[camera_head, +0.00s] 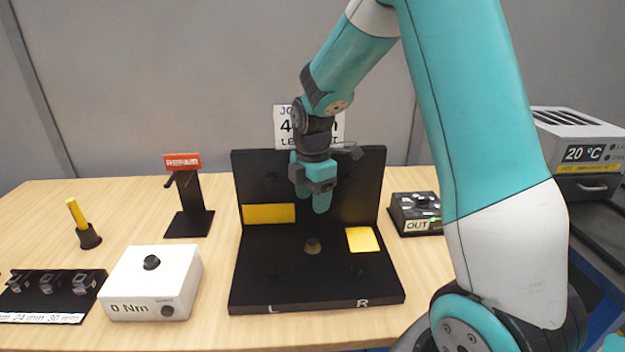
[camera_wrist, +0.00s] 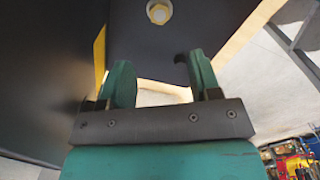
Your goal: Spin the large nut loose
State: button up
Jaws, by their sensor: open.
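A black L-shaped fixture (camera_head: 270,270) stands on the table, with a flat base marked L and R and an upright back wall. A small brownish round nut-like piece (camera_head: 313,246) sits near the middle of its base. In the wrist view a pale hex nut (camera_wrist: 159,11) shows at the top edge, partly cut off, on a dark surface. My gripper (camera_head: 318,203) points down in front of the back wall, above the base and apart from the nut. In the wrist view its two teal fingers (camera_wrist: 163,85) are spread, with nothing between them.
Yellow patches (camera_head: 268,213) mark the fixture. A white box reading 0 Nm (camera_head: 150,285), a REPAIR stand (camera_head: 190,200), a yellow-handled tool (camera_head: 78,215) and a size-labelled rack (camera_head: 55,290) stand left. A black box marked OUT (camera_head: 412,212) is right. Bare table lies between them.

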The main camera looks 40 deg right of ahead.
notch_tip(320, 180, up, 5)
send_over(313, 242)
jog(key=shift+w, duration=0.1)
dwell(0.3)
notch_tip(313, 242, down, 17)
jog(key=m+p, duration=0.6)
jog(key=m, duration=3)
jog(key=shift+f+p, duration=0.2)
jog(key=shift+p, duration=0.15)
